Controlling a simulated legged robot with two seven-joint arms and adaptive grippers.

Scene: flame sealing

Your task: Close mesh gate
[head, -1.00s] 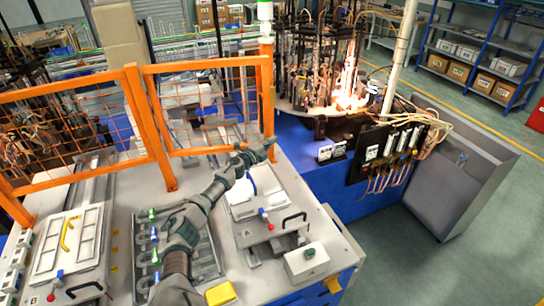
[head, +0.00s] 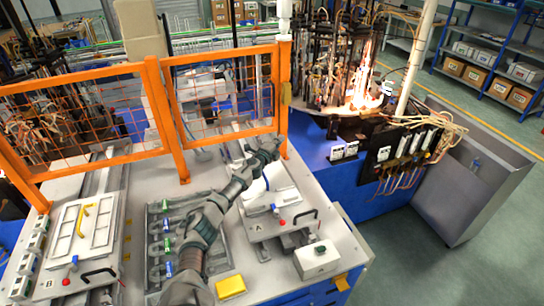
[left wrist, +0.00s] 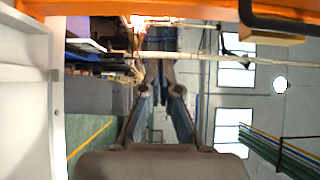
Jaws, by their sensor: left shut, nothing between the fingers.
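The mesh gate (head: 222,56) is an orange-framed mesh panel behind the worktable, standing at the right of another orange mesh panel (head: 70,88). A narrow gap shows between the two frames. My left gripper (head: 278,146) is at the lower right corner of the gate, close to its right upright; I cannot tell whether they touch. In the left wrist view its fingers (left wrist: 165,72) come together with nothing between them. An orange bar (left wrist: 100,12) runs along the top of that view, with a dark curved part at its right. My right gripper is out of view.
The table carries a left fixture (head: 82,240), a right fixture (head: 268,205), a white box (head: 317,260) and a yellow block (head: 231,286). A burning flame machine (head: 352,90) stands behind at right. Open floor (head: 405,262) lies right of the table.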

